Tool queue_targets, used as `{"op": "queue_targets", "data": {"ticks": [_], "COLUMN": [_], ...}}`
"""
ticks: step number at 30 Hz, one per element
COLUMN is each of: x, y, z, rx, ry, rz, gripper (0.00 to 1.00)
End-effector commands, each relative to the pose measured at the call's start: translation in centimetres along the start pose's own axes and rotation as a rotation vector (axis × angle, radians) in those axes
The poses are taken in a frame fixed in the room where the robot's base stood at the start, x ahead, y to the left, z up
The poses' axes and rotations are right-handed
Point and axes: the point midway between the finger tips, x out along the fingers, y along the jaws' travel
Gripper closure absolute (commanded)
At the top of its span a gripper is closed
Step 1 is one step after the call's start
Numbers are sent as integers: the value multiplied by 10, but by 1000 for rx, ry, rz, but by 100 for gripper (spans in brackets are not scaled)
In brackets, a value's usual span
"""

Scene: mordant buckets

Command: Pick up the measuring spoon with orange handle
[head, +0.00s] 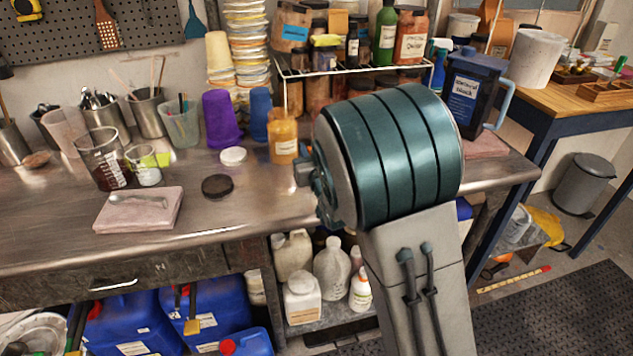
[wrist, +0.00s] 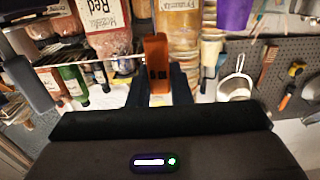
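An orange handle (wrist: 156,52), taken to be that of the measuring spoon, stands between the dark fingers of my gripper (wrist: 158,88) in the wrist view. The fingers press against it from both sides. The spoon's bowl is not clearly visible. In the head view my large teal arm link hides my gripper and what it holds.
A metal spoon (head: 140,198) lies on a pinkish block (head: 125,216) on the steel bench (head: 50,240). Beakers, metal pots, purple cups (head: 221,120) and an orange jar (head: 283,138) stand behind. A wire rack (head: 350,70) holds jars. The bench's front middle is clear.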

Motion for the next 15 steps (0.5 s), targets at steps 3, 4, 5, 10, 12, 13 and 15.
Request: {"op": "queue_targets", "data": {"ticks": [3,4,5,10,12,13,15], "x": [0,0,0,0,0,0,0], "y": [0,0,0,0,0,0,0], "z": [0,0,0,-1,-3,-6,-13], "rx": [0,0,0,0,0,1,1], "ry": [0,0,0,0,2,3,4], "rz": [0,0,0,0,0,0,0], "gripper": [100,100,100,100,100,100,100]}}
